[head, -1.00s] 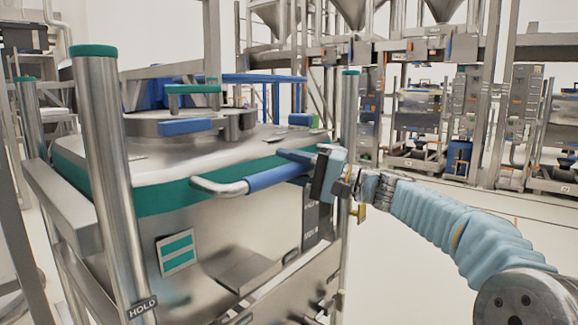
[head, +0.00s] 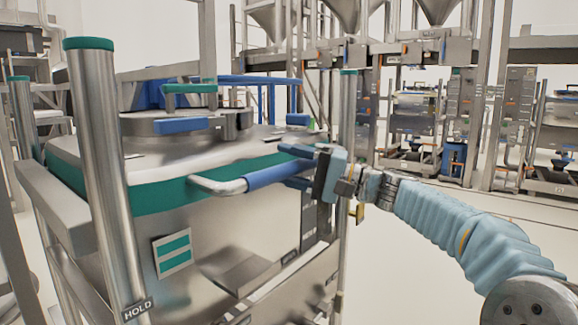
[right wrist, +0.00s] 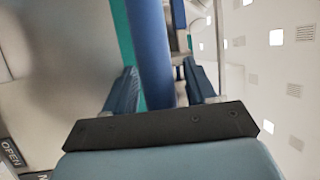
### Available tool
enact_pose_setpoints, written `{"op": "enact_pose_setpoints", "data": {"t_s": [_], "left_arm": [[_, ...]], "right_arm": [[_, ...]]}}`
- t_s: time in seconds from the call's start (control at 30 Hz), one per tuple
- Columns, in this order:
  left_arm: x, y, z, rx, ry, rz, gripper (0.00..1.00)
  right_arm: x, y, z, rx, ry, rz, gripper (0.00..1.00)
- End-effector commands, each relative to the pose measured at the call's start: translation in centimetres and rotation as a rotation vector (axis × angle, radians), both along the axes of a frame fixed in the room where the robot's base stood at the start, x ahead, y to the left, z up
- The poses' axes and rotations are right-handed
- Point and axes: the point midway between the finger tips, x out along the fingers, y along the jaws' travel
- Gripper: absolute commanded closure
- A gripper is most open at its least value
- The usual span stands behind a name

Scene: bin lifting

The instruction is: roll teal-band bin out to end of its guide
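The teal-band bin (head: 230,238) is a large steel bin with a teal band under its pale lid, at the left of the head view. A bent steel handle with a blue grip (head: 272,174) sticks out from its near side. My right gripper (head: 297,167) is at the right end of this grip, one finger above it and one below. In the right wrist view the blue grip (right wrist: 152,50) runs between the two open fingers (right wrist: 160,85), with a visible gap at the right finger. My left gripper is not in view.
A steel post marked HOLD (head: 105,180) with a teal cap stands at the bin's near left. Another teal-capped post (head: 346,120) stands behind my gripper. Steel racks (head: 470,110) fill the back. The floor at the right (head: 385,265) is clear.

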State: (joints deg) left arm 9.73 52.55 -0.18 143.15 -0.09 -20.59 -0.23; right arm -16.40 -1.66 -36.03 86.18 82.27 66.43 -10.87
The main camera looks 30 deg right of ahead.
Motion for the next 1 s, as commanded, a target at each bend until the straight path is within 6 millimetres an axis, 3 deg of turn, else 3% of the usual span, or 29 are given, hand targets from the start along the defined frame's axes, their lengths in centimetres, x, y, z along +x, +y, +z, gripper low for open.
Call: {"op": "enact_pose_setpoints", "data": {"t_s": [0.27,0.7,1.0], "left_arm": [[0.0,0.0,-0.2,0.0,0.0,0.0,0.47],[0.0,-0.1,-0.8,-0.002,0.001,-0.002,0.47],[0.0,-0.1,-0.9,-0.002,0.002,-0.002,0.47]], "right_arm": [[-0.9,-1.0,-0.2,0.001,-0.002,-0.002,0.44],[-7.8,-7.9,-2.1,-0.001,0.0,-0.003,0.44],[-9.6,-9.7,-2.5,0.0,0.0,-0.001,0.44]]}}
